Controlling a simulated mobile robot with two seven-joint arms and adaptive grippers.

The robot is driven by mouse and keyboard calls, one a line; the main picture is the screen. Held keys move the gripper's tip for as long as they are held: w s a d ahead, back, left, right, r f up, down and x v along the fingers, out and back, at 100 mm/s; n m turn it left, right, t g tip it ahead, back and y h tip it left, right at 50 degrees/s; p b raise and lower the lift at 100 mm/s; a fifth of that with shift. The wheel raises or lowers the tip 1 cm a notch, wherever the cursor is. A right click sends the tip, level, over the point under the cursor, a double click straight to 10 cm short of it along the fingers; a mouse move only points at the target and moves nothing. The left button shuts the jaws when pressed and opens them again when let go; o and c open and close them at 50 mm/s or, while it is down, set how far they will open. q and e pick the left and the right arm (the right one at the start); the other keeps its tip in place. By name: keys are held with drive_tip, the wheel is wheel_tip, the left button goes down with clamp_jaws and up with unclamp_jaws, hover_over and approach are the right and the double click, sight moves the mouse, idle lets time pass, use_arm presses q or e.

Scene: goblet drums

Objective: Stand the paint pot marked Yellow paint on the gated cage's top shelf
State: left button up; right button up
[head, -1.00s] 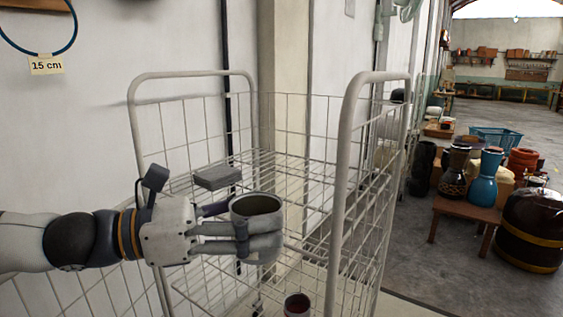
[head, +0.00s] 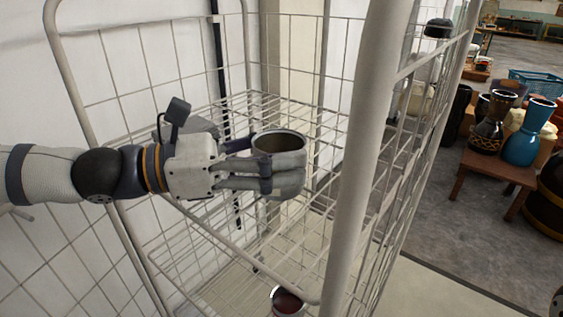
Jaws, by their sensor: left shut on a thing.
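My left gripper (head: 272,178) is shut around a grey cylindrical pot (head: 279,143), held upright with its open dark mouth facing up. The fingers cover most of its side, and no label shows. The wire cage (head: 362,165) has pale grey tube frames and mesh sides. Its top wire shelf (head: 268,105) shows behind and around the hand. The pot appears in front of or over this shelf; the gap between them cannot be judged. My right gripper is not in view.
A second pot (head: 287,302) with dark reddish contents stands low in the cage at the bottom of the view. The cage's thick front upright is right of the held pot. A wooden table (head: 497,168) with vases, including a blue one (head: 530,135), stands farther right.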

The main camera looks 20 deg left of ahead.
use_arm(q)
drive_tip(key=shift+f, duration=0.55)
drive_tip(key=shift+r, duration=0.2)
drive_tip(key=shift+f, duration=0.2)
drive_tip(key=o, duration=1.3)
